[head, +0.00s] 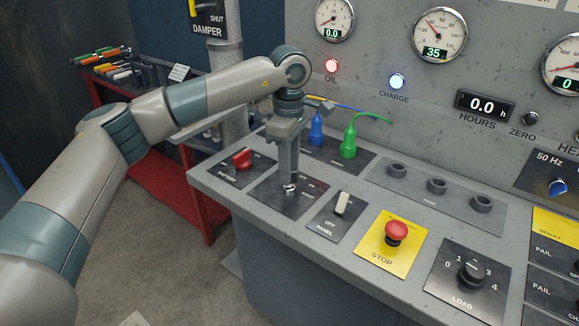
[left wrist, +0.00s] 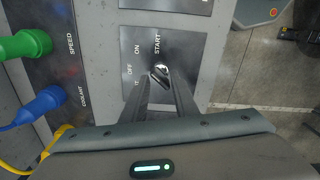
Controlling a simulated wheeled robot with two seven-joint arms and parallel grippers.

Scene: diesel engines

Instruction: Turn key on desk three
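The key switch (head: 291,189) sits on a dark plate on the desk's sloped panel, between the red battery switch and the white panel toggle. It also shows in the left wrist view (left wrist: 160,71) as a small silver piece beside the words OFF, ON and START. My left gripper (head: 290,178) points down right over the key. In the left wrist view its two fingers (left wrist: 162,82) reach to either side of the key, with a gap between them nearer the palm. Whether the tips touch the key cannot be told. My right gripper is not in view.
Blue (head: 316,130) and green (head: 348,142) plugs with cables stand behind the gripper. The red battery switch (head: 242,159), white toggle (head: 342,204), red stop button (head: 396,233) and load knob (head: 471,274) line the desk. A red tool cart (head: 160,188) stands at left.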

